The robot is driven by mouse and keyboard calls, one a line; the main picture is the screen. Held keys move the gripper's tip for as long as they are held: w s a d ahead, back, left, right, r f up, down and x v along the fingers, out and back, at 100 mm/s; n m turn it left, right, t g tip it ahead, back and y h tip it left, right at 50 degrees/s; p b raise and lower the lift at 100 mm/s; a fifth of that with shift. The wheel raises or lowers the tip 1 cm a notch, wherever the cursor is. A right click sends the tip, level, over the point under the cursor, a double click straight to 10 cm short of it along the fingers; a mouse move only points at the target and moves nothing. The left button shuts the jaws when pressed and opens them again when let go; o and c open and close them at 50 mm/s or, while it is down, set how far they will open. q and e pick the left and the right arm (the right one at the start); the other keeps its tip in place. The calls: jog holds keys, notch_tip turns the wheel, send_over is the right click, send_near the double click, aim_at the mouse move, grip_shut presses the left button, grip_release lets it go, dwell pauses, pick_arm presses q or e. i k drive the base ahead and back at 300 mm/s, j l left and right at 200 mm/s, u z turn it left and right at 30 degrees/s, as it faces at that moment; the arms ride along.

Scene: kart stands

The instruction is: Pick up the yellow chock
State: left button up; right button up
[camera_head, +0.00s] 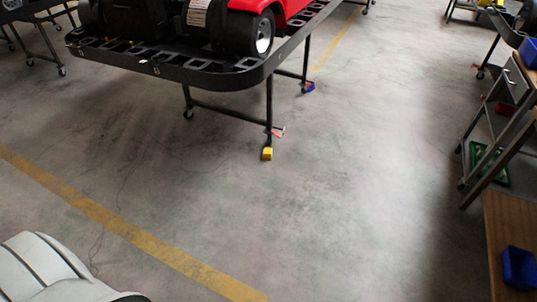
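The yellow chock (267,154) is a small block on the concrete floor. It sits at the foot of the near leg of the kart stand (180,73), close to a caster. Whether it touches the caster is too small to tell. Neither of my grippers shows in the head view.
A red and black kart (236,22) rests on the stand. A blue and red item (310,88) lies by another stand leg. Workbenches with blue bins (519,267) line the right edge. The floor before the chock is clear, with a yellow line (130,230) at left.

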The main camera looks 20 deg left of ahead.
aim_at(267, 152)
jog(key=u, duration=0.4)
jog(key=i+u, duration=0.25)
jog(key=u, duration=0.15)
jog(key=i+l+u, duration=0.2)
jog(key=u, duration=0.2)
jog(key=i+l+u, duration=0.25)
jog(key=u, duration=0.15)
jog(key=i+l+u, duration=0.25)
jog(key=u, duration=0.2)
